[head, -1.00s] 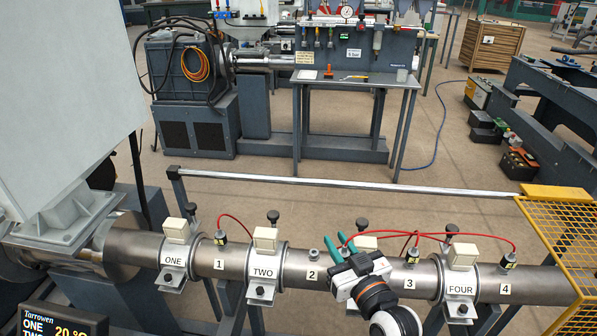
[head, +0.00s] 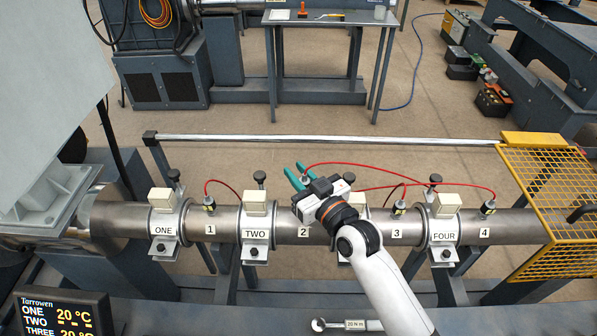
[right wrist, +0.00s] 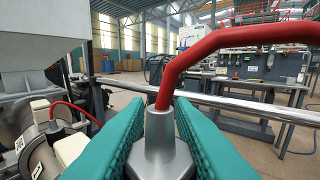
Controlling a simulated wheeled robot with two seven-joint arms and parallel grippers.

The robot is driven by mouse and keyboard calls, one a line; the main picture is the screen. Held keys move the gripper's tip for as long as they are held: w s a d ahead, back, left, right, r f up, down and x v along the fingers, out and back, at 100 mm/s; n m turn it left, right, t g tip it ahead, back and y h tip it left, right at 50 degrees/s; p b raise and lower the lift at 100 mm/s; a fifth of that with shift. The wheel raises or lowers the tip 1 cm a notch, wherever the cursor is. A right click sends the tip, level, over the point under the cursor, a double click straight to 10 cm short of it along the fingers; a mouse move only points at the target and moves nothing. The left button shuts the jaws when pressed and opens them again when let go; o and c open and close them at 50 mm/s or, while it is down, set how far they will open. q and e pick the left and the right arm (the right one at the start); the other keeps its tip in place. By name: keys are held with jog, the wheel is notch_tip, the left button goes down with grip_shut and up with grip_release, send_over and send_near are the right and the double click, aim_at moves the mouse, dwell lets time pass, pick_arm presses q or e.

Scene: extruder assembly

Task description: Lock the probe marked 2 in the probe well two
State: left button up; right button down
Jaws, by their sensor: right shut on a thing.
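My right gripper (head: 297,177) has teal fingers and is over the barrel (head: 280,226) near the label 2 (head: 303,232). It is shut on a grey metal probe (right wrist: 162,140) with a red cable rising from its top. The probe's number does not show, and its lower end is hidden in the right wrist view. The probe well two is hidden behind the gripper in the head view, so I cannot tell whether the probe is in it. My left gripper is not in view.
Probes with red cables stand at label 1 (head: 209,204), label 3 (head: 398,207) and label 4 (head: 488,207). Clamps ONE (head: 163,222), TWO (head: 256,225) and FOUR (head: 445,225) ring the barrel. A rail (head: 330,140) runs behind.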

jog(key=shift+f+b, duration=1.7)
jog(key=shift+f, duration=1.05)
jog(key=shift+f+b, duration=0.7)
jog(key=shift+f, duration=0.35)
jog(key=c, duration=1.8)
grip_release()
jog(key=shift+c, duration=0.2)
grip_shut()
jog(key=shift+p, duration=0.3)
